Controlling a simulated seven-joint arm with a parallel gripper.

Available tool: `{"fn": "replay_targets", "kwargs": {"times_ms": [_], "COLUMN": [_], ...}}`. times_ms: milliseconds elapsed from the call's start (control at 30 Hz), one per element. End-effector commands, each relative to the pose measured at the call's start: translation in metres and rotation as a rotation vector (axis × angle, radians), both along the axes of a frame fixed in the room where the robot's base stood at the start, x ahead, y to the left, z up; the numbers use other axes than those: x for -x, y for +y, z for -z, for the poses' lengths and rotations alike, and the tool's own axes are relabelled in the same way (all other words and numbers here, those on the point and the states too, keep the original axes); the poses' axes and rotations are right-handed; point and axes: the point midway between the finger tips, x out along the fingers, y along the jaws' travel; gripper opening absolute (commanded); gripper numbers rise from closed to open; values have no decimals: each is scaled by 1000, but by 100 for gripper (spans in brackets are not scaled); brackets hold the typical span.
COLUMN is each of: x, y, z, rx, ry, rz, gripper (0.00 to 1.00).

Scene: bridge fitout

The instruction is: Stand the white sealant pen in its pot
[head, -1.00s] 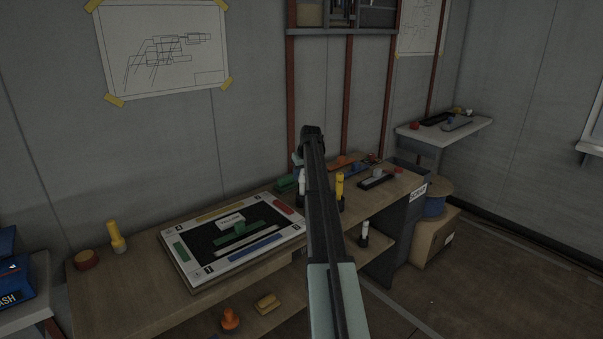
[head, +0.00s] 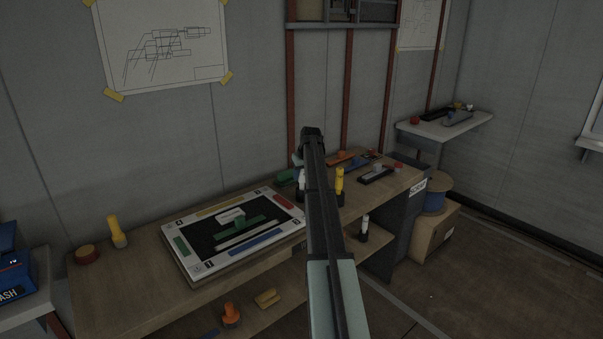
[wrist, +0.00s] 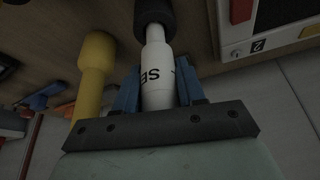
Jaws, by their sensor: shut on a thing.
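The white sealant pen (wrist: 158,72), with dark lettering on its side, is between the blue fingers of my gripper (wrist: 157,85) in the wrist view. My gripper is shut on it. The pen's narrower end meets a black round pot (wrist: 154,14); I cannot tell how deep it goes in. In the head view a strip of the white pen (head: 301,179) shows just left of my arm, above the bench. My arm hides most of the pot and my fingers there.
A yellow marker (head: 340,181) stands close beside, right of my arm; it also shows in the wrist view (wrist: 92,68). A framed board (head: 188,259) with coloured blocks lies to the left. Another white bottle (head: 364,226) stands lower down. Tools lie toward the bench's right end.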

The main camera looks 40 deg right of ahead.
Motion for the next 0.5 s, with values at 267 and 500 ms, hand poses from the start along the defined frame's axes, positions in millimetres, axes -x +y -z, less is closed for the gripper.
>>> {"fn": "replay_targets", "kwargs": {"times_ms": [267, 500], "x": [0, 0], "y": [0, 0], "z": [7, 10], "rx": [0, 0], "ry": [0, 0], "rz": [0, 0], "gripper": [9, 9]}}
